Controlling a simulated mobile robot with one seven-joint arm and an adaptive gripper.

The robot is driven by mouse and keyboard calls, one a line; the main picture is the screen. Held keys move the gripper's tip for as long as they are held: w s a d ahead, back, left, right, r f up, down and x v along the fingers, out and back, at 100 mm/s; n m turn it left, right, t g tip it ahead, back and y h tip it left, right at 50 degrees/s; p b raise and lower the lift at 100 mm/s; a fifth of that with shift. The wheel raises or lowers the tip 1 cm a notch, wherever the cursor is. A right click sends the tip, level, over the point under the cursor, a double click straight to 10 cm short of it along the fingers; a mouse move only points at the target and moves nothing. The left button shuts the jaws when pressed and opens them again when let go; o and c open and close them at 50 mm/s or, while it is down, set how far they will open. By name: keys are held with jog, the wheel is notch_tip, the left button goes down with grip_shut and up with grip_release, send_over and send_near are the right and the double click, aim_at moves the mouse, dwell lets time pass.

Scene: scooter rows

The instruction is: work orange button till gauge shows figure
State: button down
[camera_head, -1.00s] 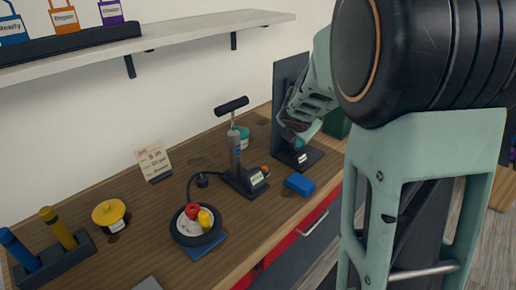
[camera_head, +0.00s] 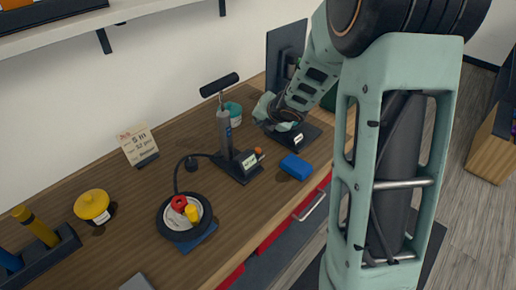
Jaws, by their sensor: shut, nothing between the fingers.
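The orange button (camera_head: 258,150) sits on the right side of the floor pump's base, at the corner of the small gauge. The gauge (camera_head: 250,161) has a pale display, and its figure is too small to read. The pump (camera_head: 225,132) stands upright on the bench with a black T-handle. A black hose runs from it toward a small wheel (camera_head: 172,232) with a red and a yellow knob. My gripper (camera_head: 272,110) is shut and empty, above and right of the button and apart from it. Its fingertips are hard to make out.
A note card (camera_head: 138,144) with a small printed figure stands behind the wheel. A blue block (camera_head: 296,166) lies right of the pump. A teal pot (camera_head: 233,112) is behind it. A dark upright panel stands beside my gripper.

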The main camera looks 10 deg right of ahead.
aim_at(259, 151)
notch_tip(259, 151, down, 9)
jog(key=b, duration=0.8)
jog(key=shift+r, duration=0.1)
jog(key=shift+b, duration=0.35)
dwell(0.8)
jog(key=shift+f+b, duration=0.4)
jog(key=shift+f, duration=0.05)
jog(key=shift+f+b, duration=0.45)
dwell(1.6)
dwell(0.5)
jog(key=shift+r+p, duration=0.85)
jog(key=shift+r, duration=0.05)
jog(key=shift+r, duration=0.1)
